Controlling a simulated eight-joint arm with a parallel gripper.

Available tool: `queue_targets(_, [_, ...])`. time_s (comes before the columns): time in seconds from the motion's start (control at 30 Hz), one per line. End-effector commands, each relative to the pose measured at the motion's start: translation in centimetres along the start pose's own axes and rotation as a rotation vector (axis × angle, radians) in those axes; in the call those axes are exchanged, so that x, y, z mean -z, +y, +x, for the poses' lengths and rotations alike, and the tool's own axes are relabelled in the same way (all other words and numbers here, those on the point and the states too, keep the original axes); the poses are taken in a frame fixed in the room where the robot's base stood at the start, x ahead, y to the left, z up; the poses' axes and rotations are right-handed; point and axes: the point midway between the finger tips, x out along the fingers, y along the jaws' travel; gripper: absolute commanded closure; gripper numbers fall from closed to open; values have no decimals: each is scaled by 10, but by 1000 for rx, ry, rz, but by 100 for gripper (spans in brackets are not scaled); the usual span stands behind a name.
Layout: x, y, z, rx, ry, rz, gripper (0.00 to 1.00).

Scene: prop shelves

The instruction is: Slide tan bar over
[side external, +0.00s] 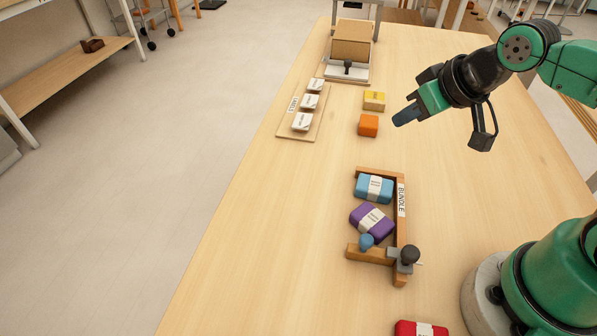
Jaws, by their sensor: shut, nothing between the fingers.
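A tan wooden bar (379,258) lies across the near end of an L-shaped wooden frame labelled BUNDLE (400,235). A blue knob (366,241) stands on the bar, and a dark-knobbed clamp (408,256) sits at its right end. Inside the frame, a blue packet (375,188) lies at the far end and a purple packet (372,221) lies tilted between it and the bar. My gripper (403,116) is shut and empty, above the table, well beyond the frame and apart from the bar.
An orange block (368,125) and a yellow block (374,100) lie left of my gripper. A tan board (289,131) holds white labelled cards. A brown box (352,41) stands at the back. A red packet (420,328) lies at the near edge. The table's left side is clear.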

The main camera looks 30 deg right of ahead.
Motion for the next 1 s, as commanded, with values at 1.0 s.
queue_targets(1.0, [-41, -99, -24, 196, -373, -460, 100])
